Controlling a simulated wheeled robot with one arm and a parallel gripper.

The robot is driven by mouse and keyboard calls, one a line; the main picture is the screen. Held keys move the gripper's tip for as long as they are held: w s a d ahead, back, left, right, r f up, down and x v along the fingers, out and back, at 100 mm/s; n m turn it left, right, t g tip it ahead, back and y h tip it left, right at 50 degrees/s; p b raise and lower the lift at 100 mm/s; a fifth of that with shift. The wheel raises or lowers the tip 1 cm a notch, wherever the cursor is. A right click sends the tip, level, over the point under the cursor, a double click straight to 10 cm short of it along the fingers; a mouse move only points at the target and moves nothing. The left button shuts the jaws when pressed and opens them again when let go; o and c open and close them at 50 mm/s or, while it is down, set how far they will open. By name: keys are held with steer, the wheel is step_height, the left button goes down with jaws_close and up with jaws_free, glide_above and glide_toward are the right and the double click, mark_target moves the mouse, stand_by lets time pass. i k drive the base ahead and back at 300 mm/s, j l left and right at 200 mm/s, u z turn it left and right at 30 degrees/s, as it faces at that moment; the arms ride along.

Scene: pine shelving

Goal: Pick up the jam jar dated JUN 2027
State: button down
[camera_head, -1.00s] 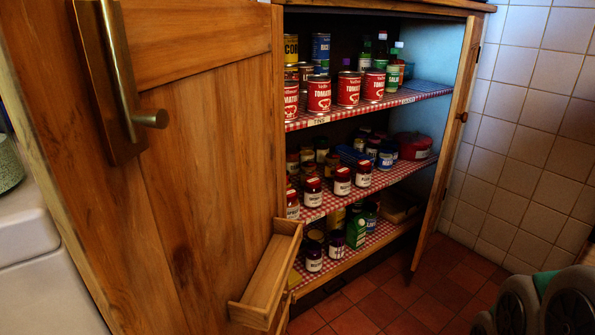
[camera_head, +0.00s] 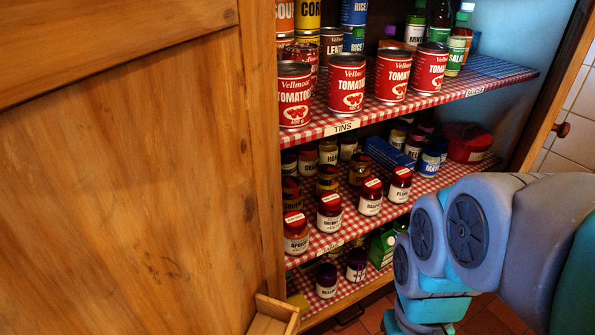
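Several jam jars with red-and-white lids stand along the front of the middle shelf. From the left they are an apricot jar (camera_head: 296,233), a dark jar (camera_head: 329,213), another dark jar (camera_head: 370,197) and a jar that seems to read plum (camera_head: 399,186). Their lids carry small labels, but the dates are too small to read, so I cannot tell which is JUN 2027. My arm is at the lower right, in front of the shelving, to the right of the front jars. My gripper is not in view.
The middle shelf (camera_head: 423,191) has more jars behind. Red tomato tins (camera_head: 347,84) line the upper shelf above. Dark jars (camera_head: 326,281) stand on the lower shelf. A cabinet door (camera_head: 140,180) stands at left, with an open small drawer (camera_head: 271,318) at the bottom.

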mark_target(296, 229)
steer(key=i+l, duration=0.55)
steer(key=u, duration=1.3)
steer(key=k+j+z, duration=0.6)
steer(key=k+j, duration=0.25)
steer(key=k+j+z, duration=0.3)
steer(key=k, duration=0.25)
